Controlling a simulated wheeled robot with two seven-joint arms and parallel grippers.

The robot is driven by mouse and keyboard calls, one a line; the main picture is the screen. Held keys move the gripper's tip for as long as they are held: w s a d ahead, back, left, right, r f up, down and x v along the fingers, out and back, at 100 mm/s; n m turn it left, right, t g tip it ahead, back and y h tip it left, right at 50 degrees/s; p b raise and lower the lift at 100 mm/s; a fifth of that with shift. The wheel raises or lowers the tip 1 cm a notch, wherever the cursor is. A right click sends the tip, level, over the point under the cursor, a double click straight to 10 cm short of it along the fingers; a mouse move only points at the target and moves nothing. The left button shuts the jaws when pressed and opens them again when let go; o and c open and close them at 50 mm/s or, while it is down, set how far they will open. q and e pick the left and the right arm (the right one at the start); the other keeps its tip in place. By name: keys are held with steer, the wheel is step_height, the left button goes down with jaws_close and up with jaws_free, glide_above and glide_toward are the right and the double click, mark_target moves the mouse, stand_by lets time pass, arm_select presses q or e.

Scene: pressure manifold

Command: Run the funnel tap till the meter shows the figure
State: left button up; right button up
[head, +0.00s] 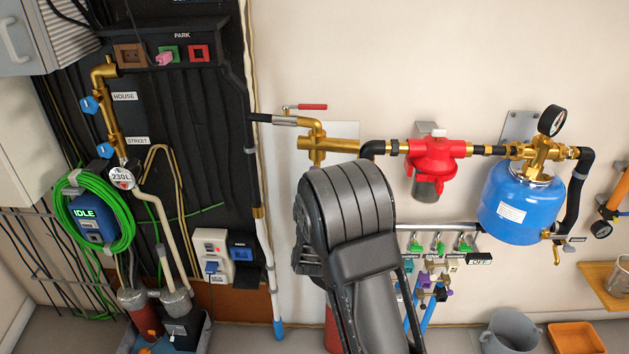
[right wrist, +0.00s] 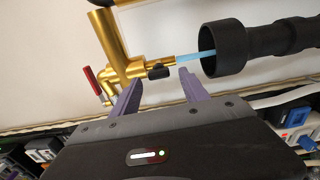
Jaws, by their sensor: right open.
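In the right wrist view, a brass funnel tap (right wrist: 120,66) with a small black handle (right wrist: 158,72) shows a pale blue stream (right wrist: 196,56) between its spout and the mouth of a black funnel (right wrist: 222,50). My right gripper (right wrist: 160,77) is open, its purple fingers on either side of the black handle; I cannot tell whether they touch it. In the head view, my right arm covers this tap and the gripper. A round white meter (head: 122,177) under the brass pipe on the left appears to read 230L. My left gripper is not in view.
In the head view, a red-handled brass valve (head: 325,144) sits on the wall above my arm. A red regulator (head: 433,158), blue tank (head: 515,205) and dial gauge (head: 552,120) are to the right. A green hose coil (head: 72,238) surrounds a blue box reading IDLE (head: 90,215).

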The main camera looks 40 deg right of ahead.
steer(key=v, duration=0.4)
steer(key=shift+s+a, duration=0.2)
stand_by(0.3)
